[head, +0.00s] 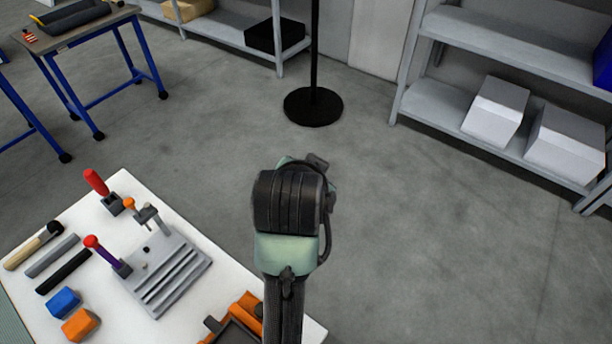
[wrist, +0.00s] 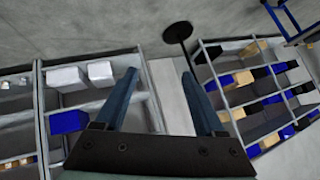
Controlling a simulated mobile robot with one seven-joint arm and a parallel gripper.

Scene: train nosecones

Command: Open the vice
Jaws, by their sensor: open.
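An orange and dark device (head: 246,306), which looks like the vice, stands at the front edge of the white table (head: 215,262) in the head view. It is cut off by the bottom of the picture, and my arm is close to its right side. How far its jaws are apart cannot be told. My gripper (wrist: 160,74) shows in the wrist view with its two blue fingers wide apart and nothing between them. It points out over the room at the shelves, away from the table. The vice is not in the wrist view.
A grey grooved plate (head: 172,275) with clamps, a red-handled clamp (head: 97,184), blue (head: 64,302) and orange (head: 79,325) blocks and several bar-like tools lie on the table. A black pole base (head: 313,106) and shelves (head: 450,105) stand behind. The floor between is clear.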

